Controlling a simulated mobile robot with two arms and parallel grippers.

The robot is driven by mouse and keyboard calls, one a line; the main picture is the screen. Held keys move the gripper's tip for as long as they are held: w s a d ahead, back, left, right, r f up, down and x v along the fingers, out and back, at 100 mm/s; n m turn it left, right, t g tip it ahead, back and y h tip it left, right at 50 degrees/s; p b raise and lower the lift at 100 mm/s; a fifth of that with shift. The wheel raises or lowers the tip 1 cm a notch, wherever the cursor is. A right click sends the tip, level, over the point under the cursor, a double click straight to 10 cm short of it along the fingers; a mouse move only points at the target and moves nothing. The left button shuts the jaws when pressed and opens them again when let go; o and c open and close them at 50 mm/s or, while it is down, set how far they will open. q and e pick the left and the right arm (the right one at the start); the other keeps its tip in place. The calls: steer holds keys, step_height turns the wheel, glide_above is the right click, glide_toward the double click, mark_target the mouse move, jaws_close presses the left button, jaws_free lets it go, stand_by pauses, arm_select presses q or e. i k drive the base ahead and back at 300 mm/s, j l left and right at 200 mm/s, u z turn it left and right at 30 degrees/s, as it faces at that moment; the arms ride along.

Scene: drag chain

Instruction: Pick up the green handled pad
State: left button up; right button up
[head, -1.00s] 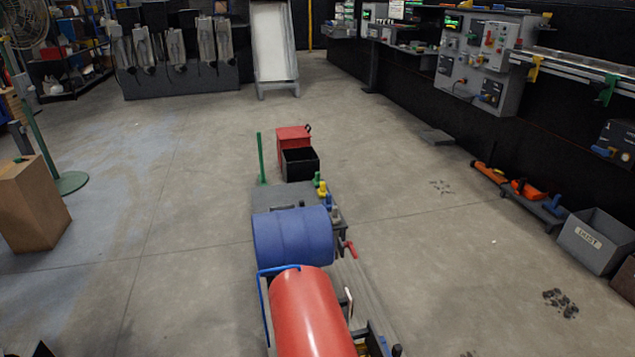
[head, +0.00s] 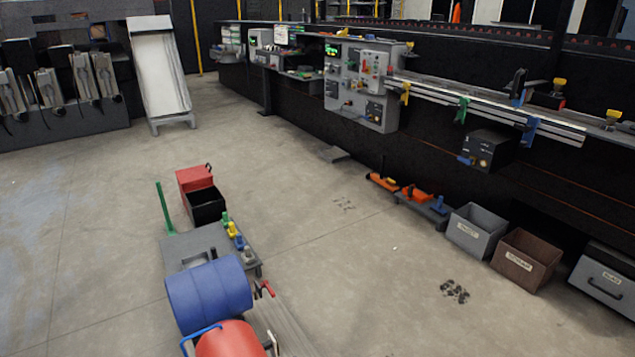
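A small green-handled piece (head: 226,218) stands upright at the right edge of a low grey platform (head: 190,245) on the floor, left of centre in the head view. It is the likely green handled pad, though its base is too small to make out. A yellow-handled piece (head: 233,229) and a blue-handled piece (head: 240,242) stand in a row with it, nearer to me. Neither of my grippers is in view.
A blue drum (head: 209,293) and a red cylinder (head: 230,340) lie in front of the platform. Behind it stand a black bin (head: 206,206), a red box (head: 194,178) and a green post (head: 164,207). Grey (head: 474,231) and brown (head: 525,260) bins line the right wall. Floor between is mostly clear.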

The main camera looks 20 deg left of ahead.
mark_target(224, 221)
steer(key=i+l+z, duration=0.2)
steer(key=l, duration=0.4)
steer(key=i+l+z, duration=0.25)
steer(key=i+l, duration=0.2)
steer(key=l, duration=0.15)
steer(key=i+l+z, duration=0.2)
steer(key=i+l, duration=0.4)
steer(key=i, duration=0.25)
steer(key=i+l, duration=0.2)
steer(key=i, duration=0.3)
steer(key=i+j+u, duration=0.15)
steer(key=i+u, duration=0.25)
steer(key=i+j+u, duration=0.1)
steer(key=u, duration=0.3)
steer(key=i+l+u, duration=0.1)
steer(key=i+u, duration=0.3)
steer(key=i+l+u, duration=0.15)
steer(key=i+u, duration=0.25)
steer(key=i+j+u, duration=0.35)
steer(key=i, duration=0.55)
steer(key=i+l+u, duration=0.1)
steer(key=i+u, duration=0.3)
steer(key=i, duration=0.5)
steer(key=i+u, duration=0.1)
steer(key=i, duration=0.55)
steer(key=i+l, duration=0.15)
steer(key=i, duration=0.5)
steer(key=i+l+u, duration=0.15)
steer(key=i, duration=0.45)
